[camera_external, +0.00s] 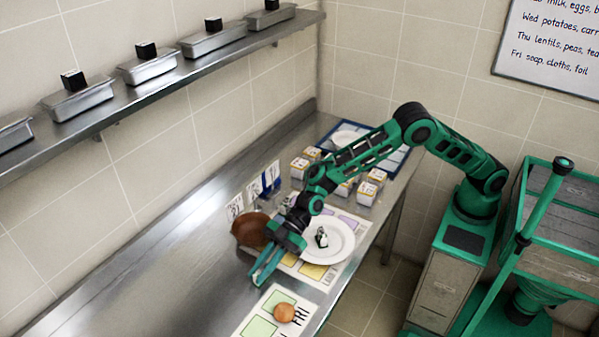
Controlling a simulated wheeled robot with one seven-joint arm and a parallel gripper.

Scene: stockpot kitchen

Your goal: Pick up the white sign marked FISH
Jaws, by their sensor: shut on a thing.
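My gripper (263,277) is low over the steel counter, in front of the brown rounded object and left of the white plate. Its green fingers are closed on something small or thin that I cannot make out. Several small white upright cards stand along the back of the counter: one with dark marks (236,208), one more (254,189) and one at the right (272,174). I cannot read the word FISH on any of them, so I cannot tell which is the FISH sign.
A white plate (340,245) holds a small dark-and-white item (322,238). A brown rounded object (250,230) stands beside my gripper. A printed mat marked FRI (262,308) carries an onion-like ball (284,313). Several white boxes (367,193) stand behind. The counter's left (130,285) is clear.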

